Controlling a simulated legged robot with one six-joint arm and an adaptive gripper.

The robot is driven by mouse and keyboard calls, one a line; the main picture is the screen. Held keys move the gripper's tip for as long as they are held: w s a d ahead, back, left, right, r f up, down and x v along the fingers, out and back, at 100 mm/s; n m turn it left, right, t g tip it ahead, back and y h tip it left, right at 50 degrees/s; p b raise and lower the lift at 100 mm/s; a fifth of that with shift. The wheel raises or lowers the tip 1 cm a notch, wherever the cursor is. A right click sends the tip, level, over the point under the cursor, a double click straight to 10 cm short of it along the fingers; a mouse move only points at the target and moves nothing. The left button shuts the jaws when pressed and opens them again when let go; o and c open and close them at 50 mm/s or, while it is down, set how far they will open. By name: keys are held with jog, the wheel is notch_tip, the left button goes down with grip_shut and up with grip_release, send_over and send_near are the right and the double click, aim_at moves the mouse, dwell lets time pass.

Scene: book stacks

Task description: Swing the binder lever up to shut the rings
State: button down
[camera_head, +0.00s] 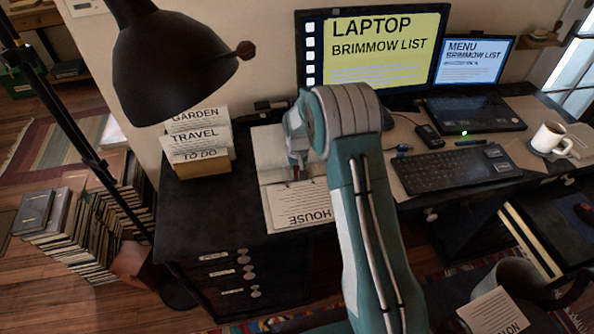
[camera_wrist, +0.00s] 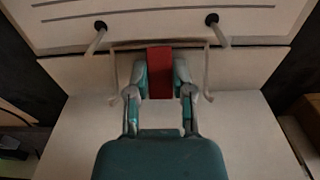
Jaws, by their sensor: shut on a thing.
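The binder (camera_head: 266,209) lies open on the dark desk, with a page marked HOUSE (camera_head: 312,205) on its near side. In the wrist view its pale inside cover (camera_wrist: 75,140) and a lined page (camera_wrist: 160,28) show. Two metal rings (camera_wrist: 98,38) (camera_wrist: 212,30) come through holes at the page's edge; I cannot tell whether their tips meet. The red lever (camera_wrist: 160,60) stands between them. My gripper (camera_wrist: 160,82) is shut on the lever, one finger on each side. In the head view my gripper (camera_head: 297,170) is over the binder's middle, partly hidden by my arm.
A card holder (camera_head: 203,168) with TRAVEL and TO DO cards stands left of the binder. A black lamp (camera_head: 170,65) hangs above it. A keyboard (camera_head: 440,170), laptop (camera_head: 475,113) and mug (camera_head: 548,138) are to the right. A monitor (camera_head: 375,50) stands behind.

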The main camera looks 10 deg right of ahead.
jog(key=shift+s, duration=0.1)
jog(key=t, duration=0.2)
jog(key=shift+s+r+t, duration=0.15)
jog(key=shift+s+t, duration=0.15)
jog(key=shift+t, duration=0.1)
jog(key=shift+s+a+t, duration=0.15)
jog(key=shift+s+t, duration=0.15)
jog(key=shift+t, duration=0.8)
jog(key=shift+s+t, duration=0.2)
jog(key=shift+t, duration=0.4)
jog(key=shift+s+t, duration=0.25)
jog(key=shift+t, duration=0.95)
jog(key=c, duration=0.8)
grip_release()
jog(key=shift+o, duration=0.2)
jog(key=shift+r, duration=0.1)
